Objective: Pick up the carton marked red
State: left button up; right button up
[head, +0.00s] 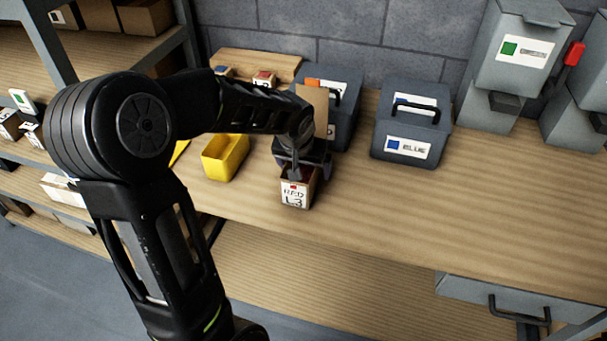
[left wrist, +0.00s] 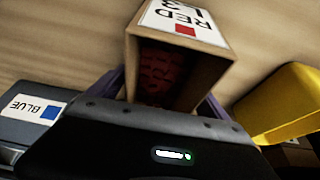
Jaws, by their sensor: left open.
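The carton marked red (head: 295,196) is a small brown open-topped box with a white label reading RED L3 and a red square. It stands on the wooden bench. In the left wrist view the carton (left wrist: 183,22) fills the upper middle, with a dark red textured item (left wrist: 160,75) inside it. My left gripper (head: 301,171) is open over the carton's top. In the left wrist view its fingers show on either side of the carton; whether they touch it I cannot tell. The gripper hides part of the carton's top. My right gripper is not in view.
A yellow bin (head: 226,155) stands left of the carton. A grey case marked BLUE (head: 408,148) stands to the right, and another grey case (head: 346,118) behind my gripper. Grey dispensers (head: 507,75) stand at back right. The bench's right front (head: 480,210) is clear.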

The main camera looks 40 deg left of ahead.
pick_arm(q)
jog(key=shift+c, duration=0.4)
grip_shut()
dwell(0.4)
